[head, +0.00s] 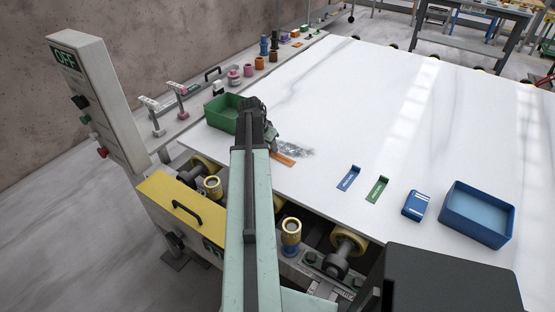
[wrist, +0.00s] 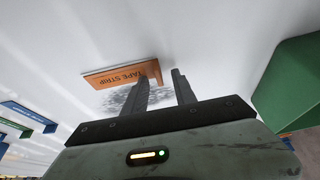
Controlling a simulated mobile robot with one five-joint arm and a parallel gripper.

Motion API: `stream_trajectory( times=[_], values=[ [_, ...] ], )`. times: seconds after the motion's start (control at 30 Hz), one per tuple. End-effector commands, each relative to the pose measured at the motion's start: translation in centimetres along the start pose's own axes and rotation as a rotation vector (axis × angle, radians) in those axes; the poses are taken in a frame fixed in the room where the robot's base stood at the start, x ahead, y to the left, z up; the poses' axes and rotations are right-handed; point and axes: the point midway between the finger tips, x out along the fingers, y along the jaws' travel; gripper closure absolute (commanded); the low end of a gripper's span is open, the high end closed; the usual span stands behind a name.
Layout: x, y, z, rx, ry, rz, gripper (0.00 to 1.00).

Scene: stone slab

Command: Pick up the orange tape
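The orange tape (head: 284,159) lies flat on the white slab near its front edge, partly hidden by my arm in the head view. In the wrist view the orange tape (wrist: 112,76) reads "TAPE STRIP" and lies beyond and to the left of my fingers. My gripper (wrist: 165,76) is open with nothing between its fingers. The left fingertip overlaps the tape's right end in the picture; I cannot tell whether they touch. In the head view my gripper (head: 272,138) is just above and left of the tape.
A green tray (head: 222,113) stands left of my gripper and shows close at right in the wrist view (wrist: 292,85). A grey smudge (head: 296,149) lies behind the tape. To the right are a blue strip (head: 348,178), green strip (head: 377,189), blue box (head: 415,205) and blue tray (head: 457,219).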

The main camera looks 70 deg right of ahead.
Motion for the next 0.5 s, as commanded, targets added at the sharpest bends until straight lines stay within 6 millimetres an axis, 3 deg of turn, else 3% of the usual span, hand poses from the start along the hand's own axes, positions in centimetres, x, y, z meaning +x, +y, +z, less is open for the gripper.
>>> stream_trajectory(
  times=[0.03,0.13,0.17,0.5],
  values=[
    [-0.08,0.02,-0.03,0.0,0.0,0.0,0.7],
    [-0.08,0.03,-0.04,0.0,0.0,0.0,0.98],
    [-0.08,0.03,-0.04,0.0,0.0,0.0,1.0],
    [-0.18,0.06,-0.1,0.001,0.0,0.001,1.0]
  ],
)
